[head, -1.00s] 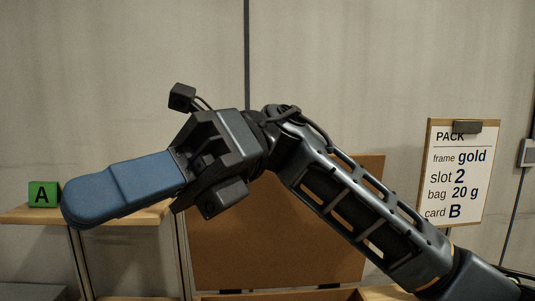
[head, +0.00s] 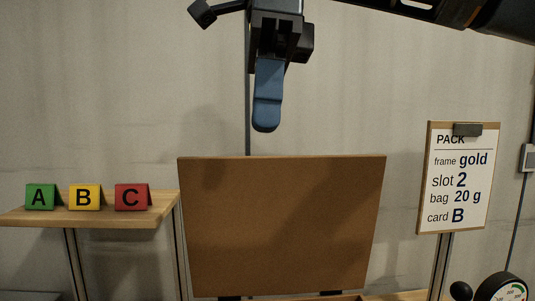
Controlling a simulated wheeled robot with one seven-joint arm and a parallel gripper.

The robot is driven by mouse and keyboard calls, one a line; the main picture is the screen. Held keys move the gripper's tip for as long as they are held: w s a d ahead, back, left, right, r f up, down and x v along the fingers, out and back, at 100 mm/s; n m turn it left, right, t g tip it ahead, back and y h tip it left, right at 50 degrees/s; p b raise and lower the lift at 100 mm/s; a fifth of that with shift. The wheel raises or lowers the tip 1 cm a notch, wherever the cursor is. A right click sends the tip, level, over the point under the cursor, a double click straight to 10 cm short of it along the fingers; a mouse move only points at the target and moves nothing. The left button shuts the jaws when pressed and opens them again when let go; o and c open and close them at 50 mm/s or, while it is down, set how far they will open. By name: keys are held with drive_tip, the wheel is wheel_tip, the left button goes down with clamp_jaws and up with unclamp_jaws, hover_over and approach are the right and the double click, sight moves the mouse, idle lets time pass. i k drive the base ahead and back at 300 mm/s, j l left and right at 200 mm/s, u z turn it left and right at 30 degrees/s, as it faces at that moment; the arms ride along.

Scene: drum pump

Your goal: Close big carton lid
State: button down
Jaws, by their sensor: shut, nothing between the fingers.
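The big carton lid (head: 282,225) is a brown board standing upright and open in the middle of the head view, with dark hinges along its bottom edge. Only a thin strip of the carton below it shows at the picture's bottom edge. My gripper (head: 267,128) points down with its blue fingers together and empty. In the picture it hangs just above the lid's top edge, left of the lid's middle, with a gap between them. I cannot tell how far in front of or behind the lid it is.
A wooden shelf (head: 100,216) at left holds a green A card (head: 41,197), a yellow B card (head: 85,197) and a red C card (head: 132,197). A PACK sign (head: 458,178) stands at right. A round dial (head: 503,288) shows at the lower right.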

sight(255, 225)
drive_tip(key=i, duration=1)
